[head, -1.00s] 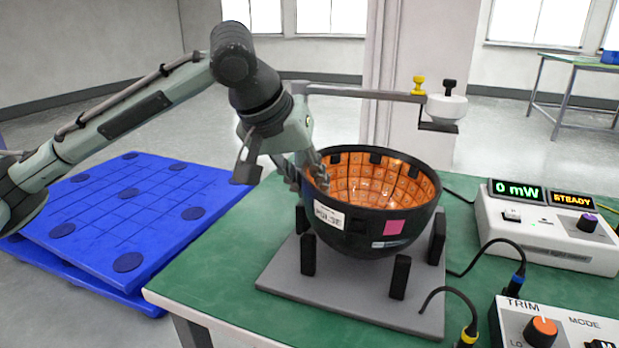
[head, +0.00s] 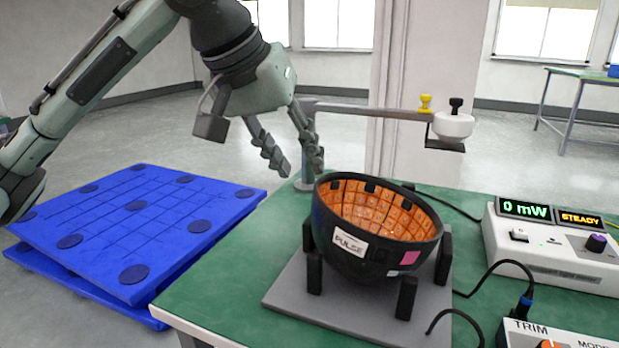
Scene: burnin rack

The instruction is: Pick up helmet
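The helmet (head: 355,255) is a black bowl-shaped shell with its opening up and an orange tiled lining (head: 375,210). It has a white PULSE label and a pink patch on its outside. It rests among black posts on a grey base plate (head: 290,294) on the green table. My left gripper (head: 299,173) is open and empty, to the upper left of the helmet. Its two fingers are spread apart and point down, and I see no contact with the rim. My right gripper is not in view.
A metal arm with a white head (head: 452,126) extends behind and above the helmet. A meter box (head: 555,250) reading 0 mW and a TRIM box (head: 560,335) stand at right, with cables between. A blue pallet (head: 130,225) lies left of the table (head: 215,275).

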